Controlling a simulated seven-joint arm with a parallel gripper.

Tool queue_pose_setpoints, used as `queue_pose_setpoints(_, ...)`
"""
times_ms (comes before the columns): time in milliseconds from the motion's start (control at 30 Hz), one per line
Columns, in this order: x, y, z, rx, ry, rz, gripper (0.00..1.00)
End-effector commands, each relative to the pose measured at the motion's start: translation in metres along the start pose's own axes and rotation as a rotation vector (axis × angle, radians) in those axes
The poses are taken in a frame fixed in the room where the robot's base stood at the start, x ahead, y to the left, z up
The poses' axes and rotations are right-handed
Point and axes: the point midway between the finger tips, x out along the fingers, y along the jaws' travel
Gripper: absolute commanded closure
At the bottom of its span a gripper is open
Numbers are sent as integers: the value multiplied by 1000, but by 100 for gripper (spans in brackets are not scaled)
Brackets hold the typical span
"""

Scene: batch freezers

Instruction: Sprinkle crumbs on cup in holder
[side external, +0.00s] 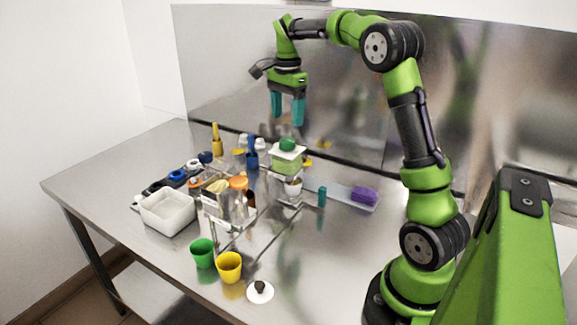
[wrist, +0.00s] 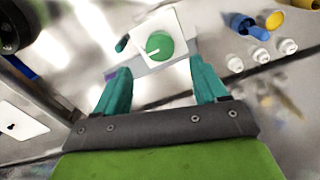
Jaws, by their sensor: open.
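My gripper (side external: 287,108) is open and empty, high above the back of the steel table. In the wrist view its two teal fingers (wrist: 160,90) are spread apart. A green-lidded container with a square white top (side external: 287,150) stands below it; its round green knob also shows in the wrist view (wrist: 160,45). A small white cup with dark contents (side external: 293,187) sits in a clear stand in front of that container. An orange-lidded clear jar (side external: 239,195) stands to its left. I cannot tell which container holds the crumbs.
A white tub (side external: 167,213) stands at the left. Green (side external: 203,253) and yellow (side external: 229,267) cups and a white disc with a dark knob (side external: 260,291) are at the front. A purple block (side external: 364,196) lies at the right. The front right tabletop is clear.

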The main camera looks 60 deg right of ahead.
Motion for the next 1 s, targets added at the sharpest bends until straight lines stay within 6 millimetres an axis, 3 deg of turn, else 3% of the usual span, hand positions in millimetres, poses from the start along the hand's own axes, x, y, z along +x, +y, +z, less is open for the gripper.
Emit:
queue_pose_setpoints(100, 26, 1, 0, 1, -3, 5, 28)
queue_pose_setpoints(300, 58, 0, 0, 0, -2, 3, 28)
queue_pose_setpoints(500, 70, 0, 0, 0, -1, 0, 28)
queue_pose_setpoints(767, 71, 0, 0, 0, -1, 0, 28)
queue_pose_setpoints(1000, 71, 0, 0, 0, 0, 0, 62)
